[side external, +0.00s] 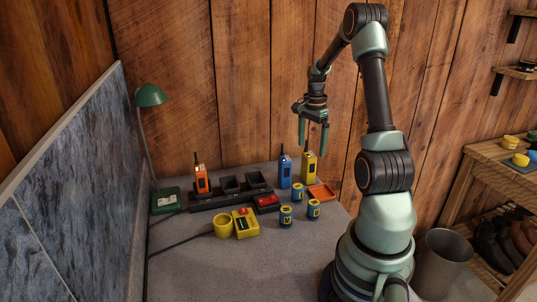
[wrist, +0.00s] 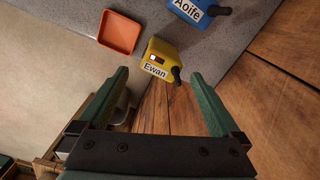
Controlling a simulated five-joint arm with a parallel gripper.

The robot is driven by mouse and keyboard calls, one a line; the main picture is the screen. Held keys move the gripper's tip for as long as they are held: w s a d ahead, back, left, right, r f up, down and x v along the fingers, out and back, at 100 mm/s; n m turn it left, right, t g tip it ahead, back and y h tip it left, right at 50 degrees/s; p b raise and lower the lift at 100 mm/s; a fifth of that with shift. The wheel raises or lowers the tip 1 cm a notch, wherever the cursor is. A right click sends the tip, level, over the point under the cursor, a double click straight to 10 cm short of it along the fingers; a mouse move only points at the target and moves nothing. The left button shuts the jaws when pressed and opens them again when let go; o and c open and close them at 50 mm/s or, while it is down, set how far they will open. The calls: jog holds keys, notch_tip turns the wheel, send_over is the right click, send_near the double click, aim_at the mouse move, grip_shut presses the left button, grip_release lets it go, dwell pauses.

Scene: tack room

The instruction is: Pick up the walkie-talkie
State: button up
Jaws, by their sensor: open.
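Several walkie-talkies stand on the grey bench. A yellow one (side external: 309,168) stands upright near the wooden wall; in the wrist view (wrist: 158,60) it is labelled "Ewan". A blue one (side external: 284,172) stands just left of it, labelled "Aoife" in the wrist view (wrist: 190,12). An orange one (side external: 201,183) stands in the left end of a black charger rack (side external: 203,204). My gripper (side external: 312,150) is open and empty, close above the yellow walkie-talkie. In the wrist view its fingers (wrist: 160,76) point towards the yellow one, with nothing between them.
An orange tray (side external: 322,191) lies beside the yellow walkie-talkie. Several blue-and-yellow cans (side external: 286,217), a yellow mug (side external: 223,226) and a yellow box (side external: 245,228) stand in front. A green lamp (side external: 151,96) is at left. The bench's front is clear.

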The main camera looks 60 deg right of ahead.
aim_at(310, 154)
notch_tip(310, 154, down, 5)
jog(key=shift+w+a+r, duration=0.1)
jog(key=shift+w+a, duration=0.05)
grip_shut()
